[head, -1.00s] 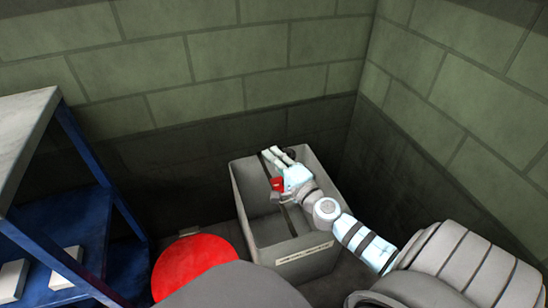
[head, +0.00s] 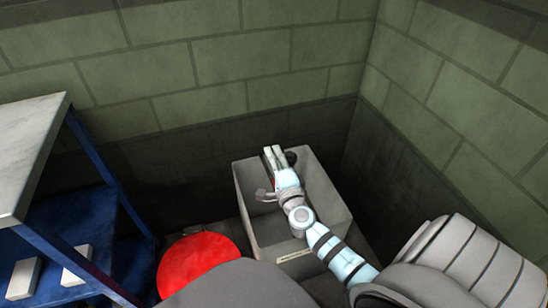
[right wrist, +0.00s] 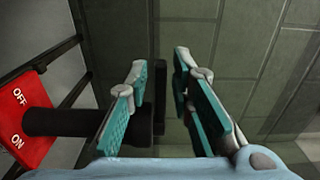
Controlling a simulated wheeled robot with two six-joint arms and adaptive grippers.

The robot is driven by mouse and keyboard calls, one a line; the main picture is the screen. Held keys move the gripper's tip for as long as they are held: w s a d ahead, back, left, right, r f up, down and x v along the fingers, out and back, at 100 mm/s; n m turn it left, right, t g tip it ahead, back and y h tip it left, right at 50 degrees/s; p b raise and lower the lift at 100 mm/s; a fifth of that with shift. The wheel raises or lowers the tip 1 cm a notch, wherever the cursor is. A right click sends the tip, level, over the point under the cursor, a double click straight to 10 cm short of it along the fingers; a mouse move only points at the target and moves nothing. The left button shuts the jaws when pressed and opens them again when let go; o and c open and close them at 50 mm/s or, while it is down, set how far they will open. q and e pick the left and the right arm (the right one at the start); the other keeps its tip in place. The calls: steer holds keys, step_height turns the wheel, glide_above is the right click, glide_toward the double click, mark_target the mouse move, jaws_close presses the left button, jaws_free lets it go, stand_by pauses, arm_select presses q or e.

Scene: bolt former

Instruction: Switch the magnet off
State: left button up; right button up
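The magnet switch shows in the right wrist view as a red plate (right wrist: 22,122) marked OFF above ON at the left edge. A black rod (right wrist: 60,122) sticks out from it toward my right gripper (right wrist: 165,88) and passes behind its left finger. A dark upright bar (right wrist: 160,105) shows in the gap between the fingers. The two teal-padded fingers are apart. I cannot tell whether the left finger touches the rod. In the head view my right gripper (head: 276,165) is over the grey box and hides most of the switch. My left gripper is not in view.
The open grey box (head: 322,222) stands near the wall corner, its walls around the gripper. A red round thing (head: 195,262) stands left of it. A blue shelf (head: 60,222) with pale blocks is at the left. Brick walls (head: 220,70) close the back and right.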

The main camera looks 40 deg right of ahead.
steer(key=v, duration=1.2)
stand_by(0.3)
